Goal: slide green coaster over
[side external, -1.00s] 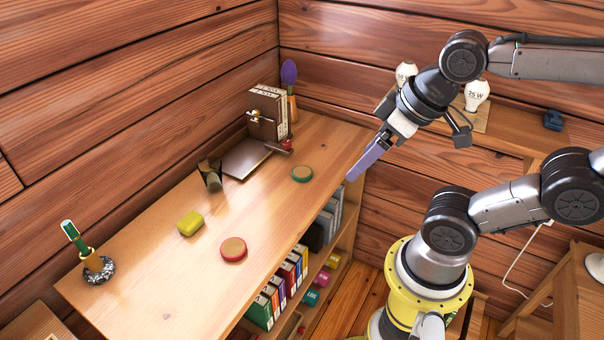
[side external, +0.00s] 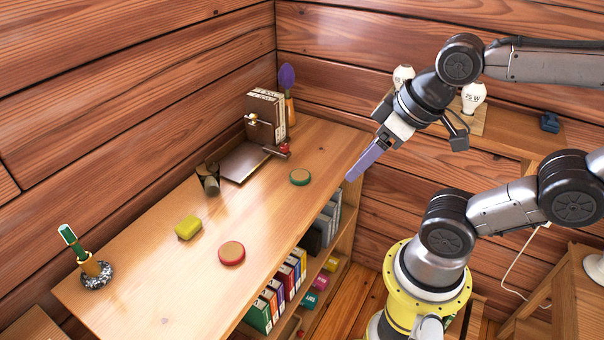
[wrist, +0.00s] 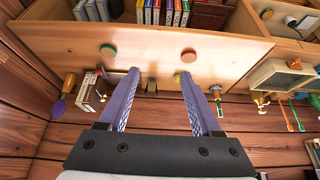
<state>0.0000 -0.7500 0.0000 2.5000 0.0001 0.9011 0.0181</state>
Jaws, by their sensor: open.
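The green coaster (side external: 300,177), a round disc with a green rim and tan top, lies flat on the wooden shelf top, right of the dark metal plate. In the wrist view the green coaster (wrist: 108,51) shows at upper left, outside the fingers. My gripper (side external: 353,176) has purple fingers pointing down and left. It is off to the right of the coaster, apart from it and seemingly above the shelf's edge. In the wrist view my gripper (wrist: 158,74) is open, with nothing between its fingers.
A red-rimmed coaster (side external: 231,253) and a yellow block (side external: 188,228) lie on the shelf top (side external: 150,270). A pen holder (side external: 96,273) is at the left end. Wood around the green coaster's front is clear.

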